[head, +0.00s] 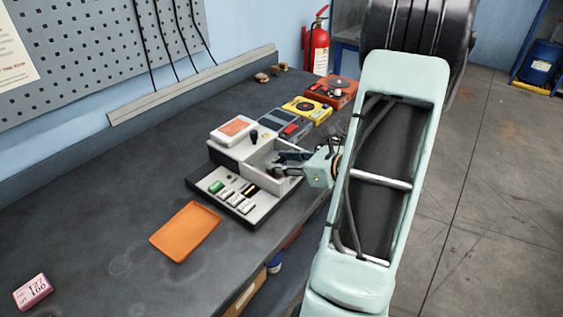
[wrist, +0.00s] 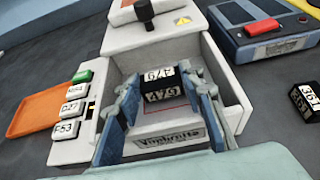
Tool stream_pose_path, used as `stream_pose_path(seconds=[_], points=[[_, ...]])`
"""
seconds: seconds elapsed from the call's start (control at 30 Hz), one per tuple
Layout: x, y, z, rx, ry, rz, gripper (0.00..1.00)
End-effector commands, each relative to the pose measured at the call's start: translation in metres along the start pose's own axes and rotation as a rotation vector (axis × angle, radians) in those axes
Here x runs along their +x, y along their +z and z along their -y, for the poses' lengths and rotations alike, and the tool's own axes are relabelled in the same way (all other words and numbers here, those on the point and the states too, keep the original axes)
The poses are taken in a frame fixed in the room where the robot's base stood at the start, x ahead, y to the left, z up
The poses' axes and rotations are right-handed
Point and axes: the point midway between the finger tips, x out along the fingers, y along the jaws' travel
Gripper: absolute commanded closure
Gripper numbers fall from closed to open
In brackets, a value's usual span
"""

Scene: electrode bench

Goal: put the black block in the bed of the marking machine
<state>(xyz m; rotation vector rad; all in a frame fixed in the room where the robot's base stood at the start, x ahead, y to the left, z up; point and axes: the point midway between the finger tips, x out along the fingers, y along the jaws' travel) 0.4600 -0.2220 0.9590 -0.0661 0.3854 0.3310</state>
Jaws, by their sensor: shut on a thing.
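The marking machine (head: 232,207) is a grey-white unit with labelled keys and an open, walled bed (wrist: 232,108). My gripper (wrist: 166,84) reaches into the bed from the right in the head view, its blue fingers on either side of a black block (wrist: 160,84) with white lettered labels. The gripper is shut on this block. The block is inside the bed walls, over a thin red outline on the bed floor. I cannot tell if it touches the floor. In the head view the fingers and machine walls mostly hide it.
Another black block (wrist: 306,103) with white labels lies right of the machine. A blue-grey device (head: 285,124), a yellow one (head: 306,109) and a red one (head: 331,92) stand behind. An orange tray (head: 185,232) and pink block (head: 33,291) lie in front. The bench's left side is mostly clear.

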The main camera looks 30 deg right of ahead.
Motion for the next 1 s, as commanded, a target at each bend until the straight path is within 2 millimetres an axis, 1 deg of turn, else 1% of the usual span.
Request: stream_pose_path(seconds=[0.07, 0.1, 0.23, 0.67, 0.77, 0.87, 0.97, 1.0], points=[[0.000, -0.002, 0.000, 0.000, 0.000, -0.003, 0.97], [0.000, -0.002, 0.000, 0.001, 0.000, -0.005, 0.62], [0.000, -0.003, -0.001, 0.002, 0.001, -0.006, 0.48], [0.000, -0.004, -0.004, 0.004, 0.007, -0.010, 0.47], [-0.002, 0.000, -0.004, 0.005, 0.008, -0.010, 0.47], [-0.006, 0.010, -0.003, 0.004, 0.006, -0.009, 0.47], [-0.026, 0.008, 0.000, 0.002, -0.002, -0.007, 0.47], [-0.036, 0.008, 0.000, 0.002, -0.003, -0.007, 0.47]])
